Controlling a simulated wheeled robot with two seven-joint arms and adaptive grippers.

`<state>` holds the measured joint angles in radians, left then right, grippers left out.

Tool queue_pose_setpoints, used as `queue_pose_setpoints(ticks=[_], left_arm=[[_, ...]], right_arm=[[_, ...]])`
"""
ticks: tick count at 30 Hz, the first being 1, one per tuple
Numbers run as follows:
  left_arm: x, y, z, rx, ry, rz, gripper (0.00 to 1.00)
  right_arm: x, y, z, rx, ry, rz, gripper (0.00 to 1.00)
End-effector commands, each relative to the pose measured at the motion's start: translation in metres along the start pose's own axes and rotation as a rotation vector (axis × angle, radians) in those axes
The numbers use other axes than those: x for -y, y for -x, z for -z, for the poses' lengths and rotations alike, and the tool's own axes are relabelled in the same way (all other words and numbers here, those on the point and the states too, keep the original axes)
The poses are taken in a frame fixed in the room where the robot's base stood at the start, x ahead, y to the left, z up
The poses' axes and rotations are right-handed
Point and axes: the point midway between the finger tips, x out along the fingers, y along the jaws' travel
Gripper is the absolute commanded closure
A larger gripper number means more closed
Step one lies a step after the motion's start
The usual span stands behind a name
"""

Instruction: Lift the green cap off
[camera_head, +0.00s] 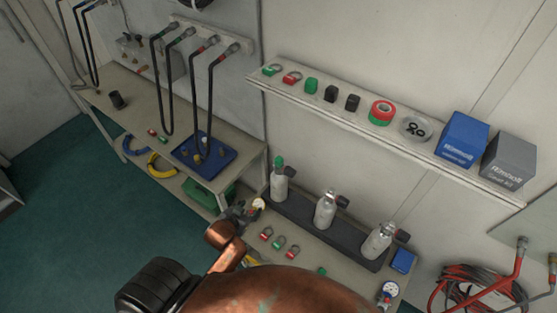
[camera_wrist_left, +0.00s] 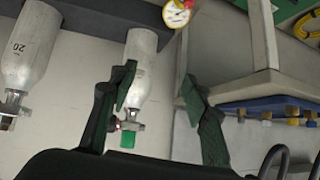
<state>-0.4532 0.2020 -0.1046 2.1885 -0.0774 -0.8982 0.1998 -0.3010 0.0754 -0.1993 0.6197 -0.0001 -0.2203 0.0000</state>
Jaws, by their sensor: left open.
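A green cap (camera_head: 279,162) sits on top of the leftmost grey bottle (camera_head: 279,186) in the rack. In the left wrist view the picture is turned over, and the green cap (camera_wrist_left: 127,139) points down from the bottle (camera_wrist_left: 141,62). My left gripper (camera_head: 238,211) is in front and to the left of that bottle in the head view. In the wrist view its two dark fingers are spread wide (camera_wrist_left: 160,86) with nothing held between them. My right gripper is not in view.
Two more bottles (camera_head: 326,212) stand to the right in the dark rack (camera_head: 300,217). A wall shelf (camera_head: 345,124) above holds small parts, tape and boxes. A side bench (camera_head: 232,140) with hanging hoses and a blue tray (camera_head: 187,162) is left.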

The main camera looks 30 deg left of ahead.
Motion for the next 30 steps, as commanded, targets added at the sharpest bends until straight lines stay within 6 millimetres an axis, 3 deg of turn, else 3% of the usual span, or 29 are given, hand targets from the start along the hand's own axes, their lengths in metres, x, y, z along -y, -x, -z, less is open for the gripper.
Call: queue_pose_setpoints(ticks=[9, 15, 22, 30], left_arm=[[0.005, -0.036, 0.075, -0.317, 0.017, -0.044, 0.56], [0.001, -0.044, 0.128, -0.563, 0.022, -0.134, 0.56], [-0.004, -0.043, 0.153, -0.678, 0.021, -0.196, 0.56], [-0.01, -0.061, 0.173, -0.685, 0.022, -0.2, 0.56]], right_arm=[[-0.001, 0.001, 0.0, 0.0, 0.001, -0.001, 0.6], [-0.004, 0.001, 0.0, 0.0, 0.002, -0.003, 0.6], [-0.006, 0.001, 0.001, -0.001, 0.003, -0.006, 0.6], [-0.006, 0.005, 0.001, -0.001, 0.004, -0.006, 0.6]])
